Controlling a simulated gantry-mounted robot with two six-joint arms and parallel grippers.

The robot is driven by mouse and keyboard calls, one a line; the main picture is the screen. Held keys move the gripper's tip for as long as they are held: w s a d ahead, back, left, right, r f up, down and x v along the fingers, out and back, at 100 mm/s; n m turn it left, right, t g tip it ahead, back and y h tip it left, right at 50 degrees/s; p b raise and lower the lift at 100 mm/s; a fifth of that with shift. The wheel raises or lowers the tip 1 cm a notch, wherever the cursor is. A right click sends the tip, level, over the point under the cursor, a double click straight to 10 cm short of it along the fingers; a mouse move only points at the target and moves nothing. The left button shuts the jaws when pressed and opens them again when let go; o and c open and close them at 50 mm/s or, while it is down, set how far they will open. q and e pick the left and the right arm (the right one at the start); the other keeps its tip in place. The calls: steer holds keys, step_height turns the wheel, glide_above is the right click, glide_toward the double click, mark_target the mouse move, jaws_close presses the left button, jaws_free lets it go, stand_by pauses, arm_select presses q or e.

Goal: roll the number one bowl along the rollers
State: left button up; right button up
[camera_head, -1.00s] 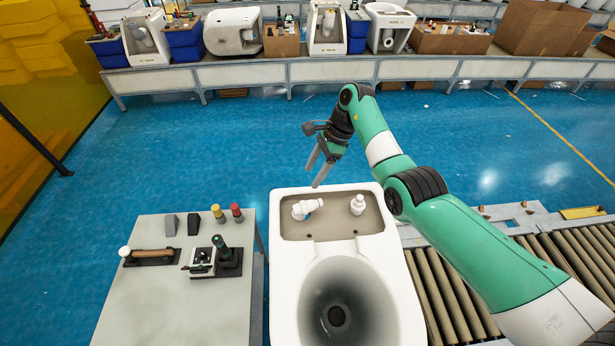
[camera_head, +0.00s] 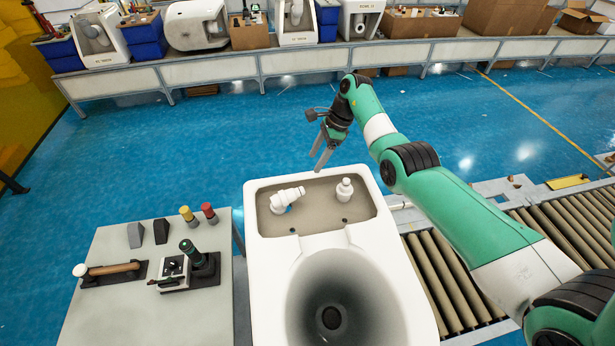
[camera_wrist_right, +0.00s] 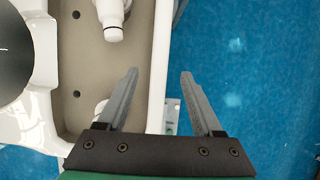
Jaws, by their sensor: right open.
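A white toilet bowl (camera_head: 262,268) stands in the lower middle of the head view, its round basin toward me and its open tank recess at the far end. Two white fittings (camera_head: 287,198) (camera_head: 344,189) stand in the recess. I see no number on the bowl. My right gripper (camera_head: 322,160) is above the far rim of the tank end, fingers pointing down. In the right wrist view the gripper (camera_wrist_right: 160,85) is open and empty, its fingers near the white rim (camera_wrist_right: 157,70), with blue floor to the right. Whether it touches the rim cannot be told. My left gripper is out of view.
Rollers (camera_head: 445,275) run to the right of the bowl. A grey table (camera_head: 120,318) with a hammer (camera_head: 110,270), small tools and colored-cap items stands at left. Blue floor (camera_head: 250,120) is clear beyond the bowl. A far conveyor (camera_head: 215,75) carries more toilets and boxes.

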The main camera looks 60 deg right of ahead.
mark_target(308, 174)
steer(key=b+x, duration=0.3)
steer(key=x, duration=0.4)
steer(key=shift+f, duration=0.25)
jaws_close()
steer(key=shift+r, duration=0.1)
stand_by(0.9)
